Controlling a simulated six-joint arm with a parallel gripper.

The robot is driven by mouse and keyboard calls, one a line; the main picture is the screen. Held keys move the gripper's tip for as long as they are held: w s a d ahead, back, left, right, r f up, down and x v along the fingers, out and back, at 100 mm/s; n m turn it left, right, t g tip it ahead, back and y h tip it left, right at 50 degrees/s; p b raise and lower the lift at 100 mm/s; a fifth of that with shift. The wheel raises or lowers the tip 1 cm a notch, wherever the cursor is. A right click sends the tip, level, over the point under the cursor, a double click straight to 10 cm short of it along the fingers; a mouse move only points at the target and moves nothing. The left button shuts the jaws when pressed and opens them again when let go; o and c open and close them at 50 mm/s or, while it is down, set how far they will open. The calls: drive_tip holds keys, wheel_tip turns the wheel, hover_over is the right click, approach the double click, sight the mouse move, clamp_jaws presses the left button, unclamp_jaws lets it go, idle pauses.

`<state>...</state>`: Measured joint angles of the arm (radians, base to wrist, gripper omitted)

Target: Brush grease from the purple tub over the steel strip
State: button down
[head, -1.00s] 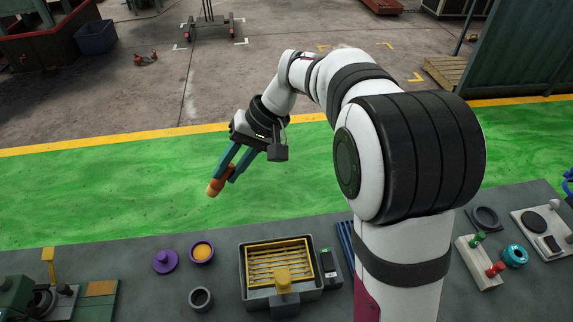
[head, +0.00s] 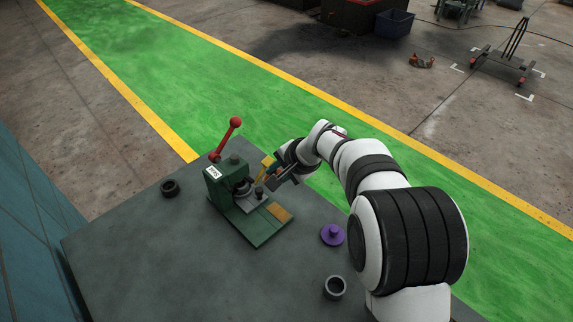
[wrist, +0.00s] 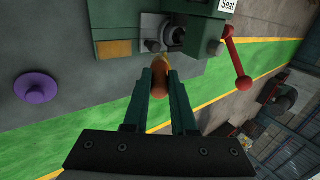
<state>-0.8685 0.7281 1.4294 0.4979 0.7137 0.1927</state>
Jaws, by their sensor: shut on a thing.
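My gripper (head: 277,180) is at the green fixture (head: 262,231) in the head view. In the wrist view its two teal fingers (wrist: 161,68) are shut on the orange-brown handle of the brush (wrist: 158,88). The brush tip points toward the fixture; whether it touches is unclear. A grey metal plate (head: 251,202) and dark drum lie on the fixture just left of the gripper; I cannot make out the steel strip clearly.
A dark ring (head: 170,188) lies left and a grey cup (head: 335,287) at front right. The bench's left front is clear.

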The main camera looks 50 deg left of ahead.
drive_tip(key=shift+f, duration=0.7)
drive_tip(key=shift+f, duration=3.25)
drive_tip(key=shift+d+f, duration=0.15)
drive_tip(key=shift+f, duration=0.2)
drive_tip(key=shift+d+f, duration=0.1)
drive_tip(key=shift+d, duration=3.3)
drive_tip(key=shift+a, duration=3.45)
drive_tip(key=shift+a+r, duration=0.15)
drive_tip(key=shift+r, duration=3.9)
